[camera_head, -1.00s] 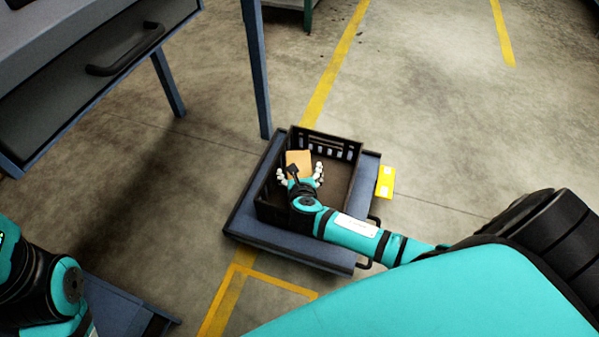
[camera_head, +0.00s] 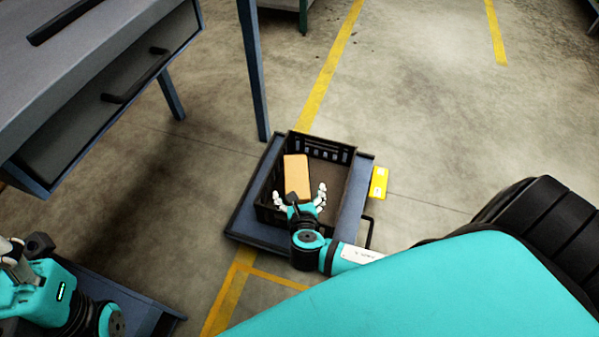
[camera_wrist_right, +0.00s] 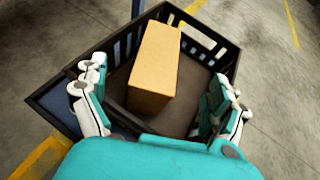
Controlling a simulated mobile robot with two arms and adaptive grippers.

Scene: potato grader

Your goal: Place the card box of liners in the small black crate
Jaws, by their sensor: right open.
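The card box of liners (camera_head: 297,174) is a plain tan box inside the small black crate (camera_head: 338,151), towards its left side. In the right wrist view the box (camera_wrist_right: 156,65) shows between my fingers, beyond their tips, inside the crate (camera_wrist_right: 215,42). My right gripper (camera_head: 300,196) is open at the near side of the crate, with its fingers spread wide and apart from the box. My left gripper (camera_head: 14,250) is at the left edge of the head view, away from the crate; its fingers are partly cut off.
The crate stands on a low blue-grey platform (camera_head: 245,215) with a dark handle. A yellow object (camera_head: 379,183) sits at its right edge. A grey table with a drawer (camera_head: 110,105) is at the upper left. Open concrete floor with yellow lines lies around.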

